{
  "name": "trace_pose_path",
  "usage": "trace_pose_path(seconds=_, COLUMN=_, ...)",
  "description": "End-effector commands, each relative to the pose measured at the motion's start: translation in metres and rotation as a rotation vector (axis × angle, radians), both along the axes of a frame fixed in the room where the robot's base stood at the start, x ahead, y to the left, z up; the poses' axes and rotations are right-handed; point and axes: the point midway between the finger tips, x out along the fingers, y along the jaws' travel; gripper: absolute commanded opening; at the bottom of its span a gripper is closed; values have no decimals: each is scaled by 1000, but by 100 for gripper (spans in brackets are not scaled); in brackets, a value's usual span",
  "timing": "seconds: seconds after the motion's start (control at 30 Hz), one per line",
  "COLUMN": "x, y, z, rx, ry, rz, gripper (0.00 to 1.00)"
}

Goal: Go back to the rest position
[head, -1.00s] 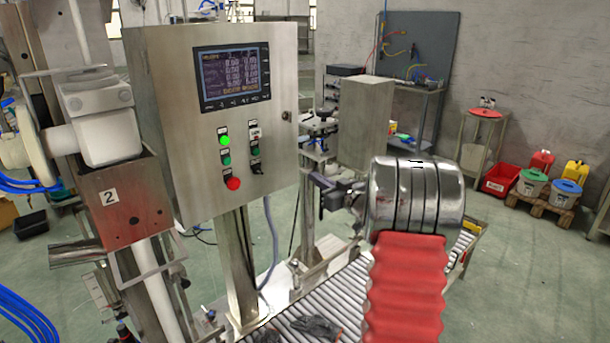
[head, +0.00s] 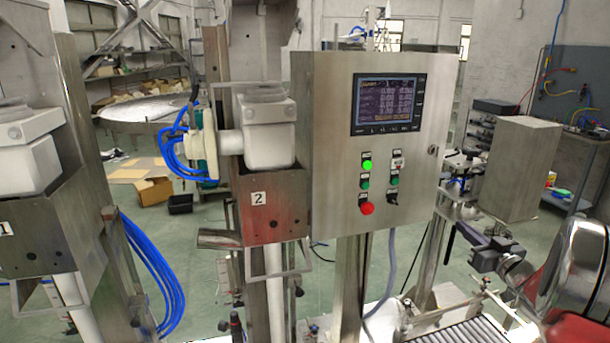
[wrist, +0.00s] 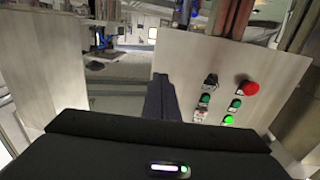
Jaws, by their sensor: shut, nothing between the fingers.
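My gripper (head: 466,232) is at the right of the head view, dark and held out to the left from the shiny metal and red part of my arm. Its closed fingers (wrist: 160,97) show in the wrist view with nothing between them. The fingers point toward the grey control box (wrist: 218,62), which appears upside down there with its buttons and green and red lamps. In the head view the control box (head: 335,205) stands left of my gripper, with a lit screen. A gap shows between them in the head view.
A metal station marked 2 (head: 280,200) stands left of the control box, and one marked 1 (head: 60,235) is at the far left. A roller conveyor (head: 455,332) runs below my gripper. A grey cabinet (head: 520,170) stands behind it.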

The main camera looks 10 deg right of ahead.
Motion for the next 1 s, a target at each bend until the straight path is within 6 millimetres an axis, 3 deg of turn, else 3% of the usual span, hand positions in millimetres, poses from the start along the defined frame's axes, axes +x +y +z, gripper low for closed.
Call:
trace_pose_path(seconds=0.13, x=0, y=-7, z=-8, rx=-33, ry=33, rz=-27, gripper=0)
trace_pose_path(seconds=0.27, x=-3, y=-27, z=-28, rx=-61, ry=110, rz=-110, gripper=0)
trace_pose_path(seconds=0.43, x=-25, y=-59, z=-74, rx=-62, ry=271, rz=-268, gripper=0)
trace_pose_path(seconds=0.6, x=-56, y=-75, z=-99, rx=-58, ry=428, rz=-408, gripper=0)
trace_pose_path(seconds=0.77, x=-82, y=-69, z=-110, rx=-48, ry=570, rz=-503, gripper=0)
trace_pose_path(seconds=1.0, x=-120, y=-25, z=-113, rx=-13, ry=776, rz=-584, gripper=0)
